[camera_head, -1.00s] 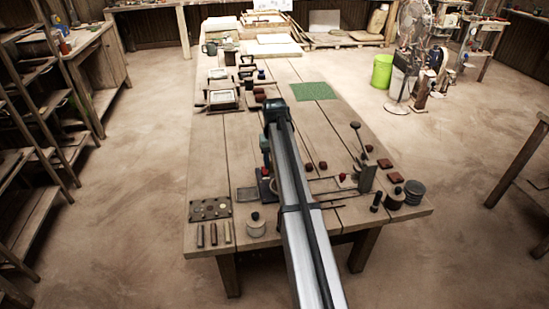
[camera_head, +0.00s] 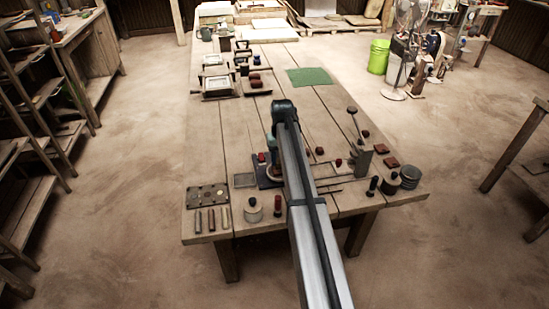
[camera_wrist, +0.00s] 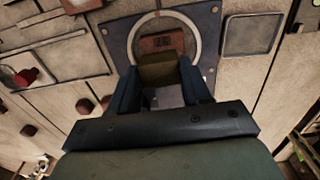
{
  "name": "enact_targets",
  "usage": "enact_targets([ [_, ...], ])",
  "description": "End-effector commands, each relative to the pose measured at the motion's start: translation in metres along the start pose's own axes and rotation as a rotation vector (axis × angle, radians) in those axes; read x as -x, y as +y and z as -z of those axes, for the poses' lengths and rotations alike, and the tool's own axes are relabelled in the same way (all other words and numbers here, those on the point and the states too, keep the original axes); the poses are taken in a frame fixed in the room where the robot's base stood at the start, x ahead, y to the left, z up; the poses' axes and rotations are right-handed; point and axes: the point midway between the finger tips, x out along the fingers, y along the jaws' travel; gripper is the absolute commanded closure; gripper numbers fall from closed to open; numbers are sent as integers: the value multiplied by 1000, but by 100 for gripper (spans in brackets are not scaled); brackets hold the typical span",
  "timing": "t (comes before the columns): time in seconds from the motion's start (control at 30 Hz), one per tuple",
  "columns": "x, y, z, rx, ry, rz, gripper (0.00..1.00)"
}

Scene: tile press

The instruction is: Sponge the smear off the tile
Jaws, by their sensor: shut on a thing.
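My gripper (camera_wrist: 159,80) is shut on an olive-brown block, which looks like the sponge (camera_wrist: 159,68). It holds the sponge over the near side of a pale ring (camera_wrist: 196,43) on a blue-grey plate (camera_wrist: 117,30). A reddish-brown tile (camera_wrist: 163,42) shows inside the ring, just beyond the sponge; its near part is hidden by the sponge. A darker greyish patch lies on the tile, but I cannot tell if it is the smear. Whether the sponge touches the tile is unclear. In the head view my arm hides most of the plate (camera_head: 264,176).
A shallow dark-rimmed tray (camera_wrist: 251,34) lies right of the plate in the wrist view. The table's middle, before the green mat (camera_head: 309,76), is fairly clear.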

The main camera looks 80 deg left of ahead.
Motion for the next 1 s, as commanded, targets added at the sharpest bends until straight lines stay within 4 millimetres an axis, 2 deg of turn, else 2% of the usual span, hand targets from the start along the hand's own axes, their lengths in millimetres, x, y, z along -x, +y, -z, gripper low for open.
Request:
enact_targets([
  [0.23, 0, 24, 0, -2, -1, -1, 77],
  [0.87, 0, -37, 0, 1, -1, 0, 77],
  [0.93, 4, -38, 0, -1, 0, 0, 77],
  [1.0, 20, -37, 0, -1, 1, 0, 77],
])
